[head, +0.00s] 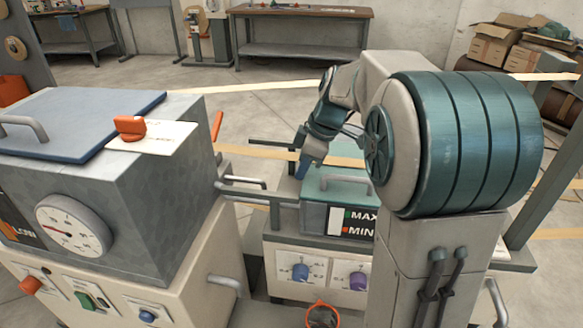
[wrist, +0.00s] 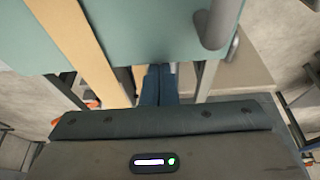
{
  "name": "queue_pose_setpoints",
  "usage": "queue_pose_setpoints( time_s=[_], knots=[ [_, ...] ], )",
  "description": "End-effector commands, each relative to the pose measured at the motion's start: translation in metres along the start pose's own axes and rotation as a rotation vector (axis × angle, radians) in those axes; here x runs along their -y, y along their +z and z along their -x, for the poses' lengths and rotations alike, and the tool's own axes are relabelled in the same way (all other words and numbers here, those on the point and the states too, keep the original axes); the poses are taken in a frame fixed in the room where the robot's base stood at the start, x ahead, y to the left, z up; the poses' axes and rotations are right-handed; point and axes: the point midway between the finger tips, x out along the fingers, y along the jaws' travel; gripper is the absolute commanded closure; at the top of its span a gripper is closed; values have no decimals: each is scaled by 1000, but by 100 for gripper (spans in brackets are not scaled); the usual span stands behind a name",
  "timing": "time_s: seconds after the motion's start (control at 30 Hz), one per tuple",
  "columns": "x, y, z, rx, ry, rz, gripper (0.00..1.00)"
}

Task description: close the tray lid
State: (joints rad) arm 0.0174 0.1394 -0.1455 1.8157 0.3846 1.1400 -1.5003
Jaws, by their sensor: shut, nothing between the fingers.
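The tray lid (head: 350,197) is a teal panel with a grey bar handle (head: 345,180), on top of the grey tray box (head: 313,220) marked MAX and MIN. It looks close to level in the head view; I cannot tell whether it sits fully down. In the wrist view, a teal panel (wrist: 150,30) fills the top, with its handle (wrist: 215,25) at the upper right. My gripper (head: 302,172) points down beside the lid's far left corner, its blue fingers together and empty. The fingers also show in the wrist view (wrist: 158,85), near the panel's edge; contact cannot be told.
A large grey machine (head: 150,190) with a blue lid (head: 80,115) and an orange knob (head: 130,127) stands at left. Grey rails (head: 250,195) reach from it toward the tray. Open floor lies behind.

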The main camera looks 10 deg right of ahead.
Motion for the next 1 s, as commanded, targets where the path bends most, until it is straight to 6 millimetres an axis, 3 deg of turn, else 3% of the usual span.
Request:
queue_pose_setpoints(
  time_s=[0.63, 1.0],
  knots=[
    [-2, 11, 8, 3, 5, -10, 100],
    [-2, 2, 56, 1, 3, 1, 100]
  ],
)
